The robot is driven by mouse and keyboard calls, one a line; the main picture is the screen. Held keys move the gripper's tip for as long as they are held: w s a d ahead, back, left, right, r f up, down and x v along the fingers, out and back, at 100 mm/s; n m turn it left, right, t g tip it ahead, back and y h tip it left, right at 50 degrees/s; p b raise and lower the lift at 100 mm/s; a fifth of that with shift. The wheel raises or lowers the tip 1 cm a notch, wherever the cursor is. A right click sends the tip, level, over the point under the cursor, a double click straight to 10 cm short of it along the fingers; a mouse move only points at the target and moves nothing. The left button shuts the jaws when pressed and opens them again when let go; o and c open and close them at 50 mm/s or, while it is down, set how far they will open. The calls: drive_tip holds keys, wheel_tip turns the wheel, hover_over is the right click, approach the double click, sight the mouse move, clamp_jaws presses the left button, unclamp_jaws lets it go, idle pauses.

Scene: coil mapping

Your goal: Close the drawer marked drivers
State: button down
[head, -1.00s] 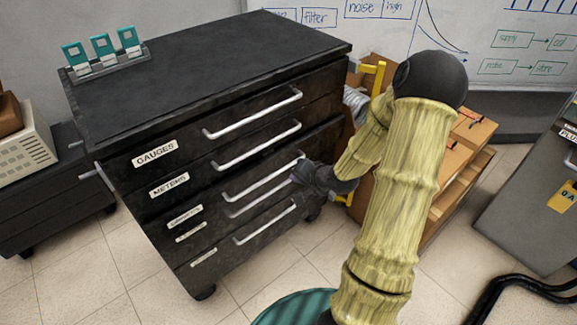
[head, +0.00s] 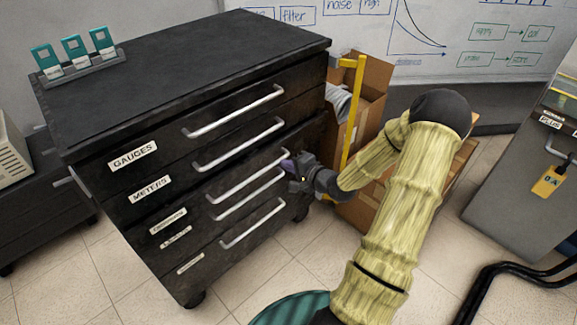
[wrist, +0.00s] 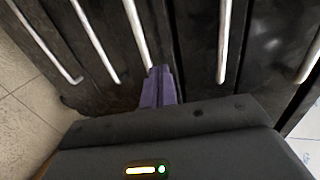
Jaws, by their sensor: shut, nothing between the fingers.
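My gripper (head: 289,166) is shut and empty, with purple fingers, at the right end of the black cabinet's (head: 190,140) third drawer from the top (head: 232,195). That drawer appears to stand out a little from the others. Its label (head: 168,221) is too small to read, as are the two labels below it, so I cannot tell which says drivers. In the wrist view the shut fingers (wrist: 160,88) are close beside a silver bar handle (wrist: 138,30); I cannot tell whether they touch the drawer front. The top two drawers, marked GAUGES and METERS, look shut.
A yellow post (head: 353,115) and cardboard boxes (head: 372,80) stand right of the cabinet, close behind my arm. A teal-and-white set of holders (head: 76,55) sits on the cabinet top. The tiled floor (head: 270,262) in front is clear. Black tubing (head: 500,275) lies at lower right.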

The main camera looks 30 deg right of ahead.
sight(266, 152)
drive_tip(key=b+x, duration=0.1)
drive_tip(key=x, duration=0.6)
drive_tip(key=shift+w+f, duration=0.1)
drive_tip(key=shift+w, duration=0.1)
drive_tip(key=shift+a, duration=0.1)
drive_tip(key=shift+w+a+p, duration=0.2)
drive_tip(key=shift+w+p, duration=0.05)
drive_tip(key=shift+w, duration=0.5)
drive_tip(key=shift+w+a+p, duration=0.25)
drive_tip(key=shift+w, duration=0.55)
drive_tip(key=shift+r, duration=0.25)
drive_tip(key=shift+r, duration=0.1)
